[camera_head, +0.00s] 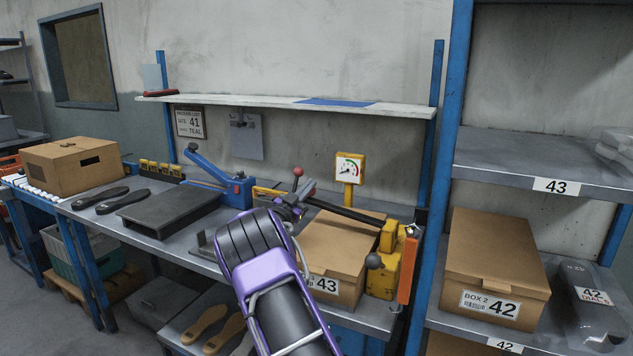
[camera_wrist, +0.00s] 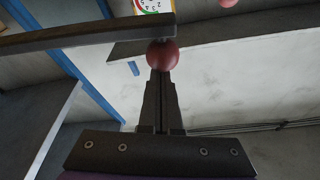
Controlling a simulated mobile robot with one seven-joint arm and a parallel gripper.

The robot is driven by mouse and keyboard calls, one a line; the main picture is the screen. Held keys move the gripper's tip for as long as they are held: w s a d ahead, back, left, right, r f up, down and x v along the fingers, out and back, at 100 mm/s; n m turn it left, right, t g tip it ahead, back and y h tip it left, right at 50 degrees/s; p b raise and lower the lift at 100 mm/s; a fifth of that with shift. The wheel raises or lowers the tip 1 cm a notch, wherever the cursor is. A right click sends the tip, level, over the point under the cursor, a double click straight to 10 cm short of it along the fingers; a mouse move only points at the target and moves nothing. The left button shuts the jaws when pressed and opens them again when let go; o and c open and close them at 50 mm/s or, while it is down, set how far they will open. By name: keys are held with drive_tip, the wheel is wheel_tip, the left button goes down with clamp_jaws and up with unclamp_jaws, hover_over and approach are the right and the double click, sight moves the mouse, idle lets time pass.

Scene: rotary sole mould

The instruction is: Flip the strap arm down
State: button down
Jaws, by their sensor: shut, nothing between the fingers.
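A long dark bar, which looks like the strap arm (camera_head: 345,210), runs from a yellow bracket (camera_head: 388,262) on the right up to my gripper, close to level. The bar (camera_wrist: 80,37) crosses the upper left of the wrist view, with a red ball knob (camera_wrist: 163,54) at its right end. My gripper (camera_wrist: 160,75) is shut, its fingertips at or just behind the knob; I cannot tell whether they touch. In the head view my gripper (camera_head: 302,194) is partly hidden by my purple wrist.
A cardboard box marked 43 (camera_head: 335,250) stands under the bar. A dial gauge (camera_head: 350,168) is behind it. Another red ball (camera_head: 298,171) stands on a stalk near my gripper. A blue clamp (camera_head: 225,183) and dark plate (camera_head: 168,210) lie left. A shelf rack (camera_head: 545,168) bounds the right.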

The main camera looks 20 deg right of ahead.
drive_tip(key=shift+n, duration=0.3)
drive_tip(key=shift+w+a+f+b, duration=0.15)
drive_tip(key=shift+f+b, duration=0.2)
drive_tip(key=shift+f, duration=0.35)
drive_tip(key=shift+w+a+f+b, duration=0.15)
drive_tip(key=shift+f+b, duration=0.2)
drive_tip(key=shift+f, duration=0.3)
drive_tip(key=shift+w+a+f+b, duration=0.15)
drive_tip(key=shift+f+b, duration=0.2)
drive_tip(key=shift+f, duration=0.35)
drive_tip(key=shift+d, duration=0.1)
drive_tip(key=shift+f, duration=0.15)
